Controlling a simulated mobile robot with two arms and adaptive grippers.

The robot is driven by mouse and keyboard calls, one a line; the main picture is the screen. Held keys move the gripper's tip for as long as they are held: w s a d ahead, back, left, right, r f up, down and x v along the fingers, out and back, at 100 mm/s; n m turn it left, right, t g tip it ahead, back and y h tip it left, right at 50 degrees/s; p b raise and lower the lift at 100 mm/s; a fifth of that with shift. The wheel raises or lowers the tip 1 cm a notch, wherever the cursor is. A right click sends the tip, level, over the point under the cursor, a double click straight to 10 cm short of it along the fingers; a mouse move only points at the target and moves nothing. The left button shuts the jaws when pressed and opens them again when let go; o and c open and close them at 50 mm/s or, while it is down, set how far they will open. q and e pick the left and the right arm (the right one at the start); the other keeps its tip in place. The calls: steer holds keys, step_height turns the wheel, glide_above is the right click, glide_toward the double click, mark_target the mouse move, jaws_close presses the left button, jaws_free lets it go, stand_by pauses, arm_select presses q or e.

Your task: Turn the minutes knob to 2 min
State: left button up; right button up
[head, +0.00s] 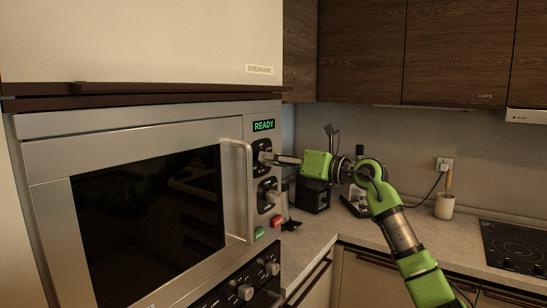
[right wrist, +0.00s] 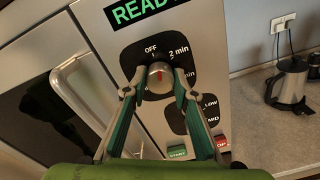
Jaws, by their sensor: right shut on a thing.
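The microwave (head: 50,190) fills the left of the head view, its display (head: 264,126) reading READY. The minutes knob (right wrist: 160,77) is a round metal knob with a red mark on a black dial plate (right wrist: 182,58). OFF is printed above it and "2 min" to its upper right. My right gripper (right wrist: 159,80) is shut on the minutes knob, one finger on each side. Exactly where the red mark points is hard to tell. My left gripper is out of view.
Below sits a second knob (head: 272,196) with LOW and MID labels, then a green START button (right wrist: 177,152) and a red button (right wrist: 221,142). The door handle (head: 238,190) sticks out just left of the dials. A kettle (right wrist: 288,84) stands on the counter at right.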

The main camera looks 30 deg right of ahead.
steer(key=shift+r+m+p, duration=0.1)
steer(key=shift+m+p, duration=2.75)
steer(key=shift+m, duration=1.45)
steer(key=o, duration=1.1)
steer(key=shift+v, duration=6)
